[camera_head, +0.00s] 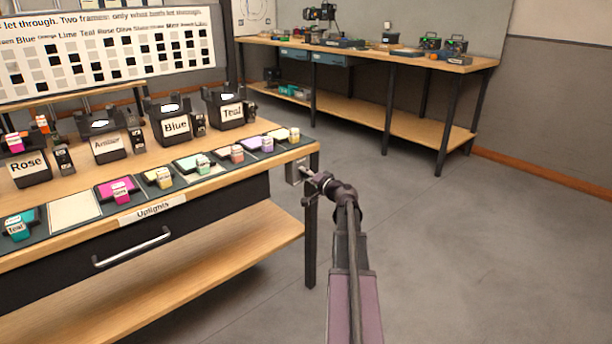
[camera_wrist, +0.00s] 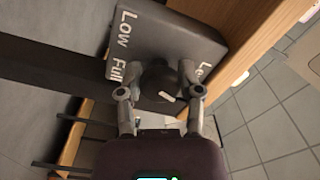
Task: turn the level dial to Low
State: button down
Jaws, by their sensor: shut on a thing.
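The level dial's grey box (camera_head: 296,172) is fixed at the right end of the uplights table in the head view, with my gripper (camera_head: 312,182) up against it. In the wrist view the box (camera_wrist: 165,38) carries the words Low and Full along its left side and a partly hidden word, "Le...", on its right. The dark round dial (camera_wrist: 157,84) sits between the two fingertips of my gripper (camera_wrist: 160,76), which is shut on it. A white mark shows on the dial's lower right, away from the Low and Full words. The fingers hide part of the dial.
A drawer handle (camera_head: 132,247) juts out below. A workbench (camera_head: 400,62) stands at the back. The floor on the right is clear.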

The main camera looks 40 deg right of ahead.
jog(key=n, duration=0.7)
jog(key=shift+w+d, duration=0.1)
jog(key=n, duration=0.4)
jog(key=shift+f, duration=0.1)
jog(key=n, duration=0.3)
jog(key=shift+d+n, duration=0.1)
jog(key=shift+n, duration=0.2)
jog(key=n, duration=0.3)
jog(key=shift+n, duration=0.3)
jog(key=n, duration=0.3)
jog(key=shift+d+n, duration=0.1)
jog(key=shift+n, duration=0.3)
jog(key=n, duration=0.3)
jog(key=shift+n, duration=2.2)
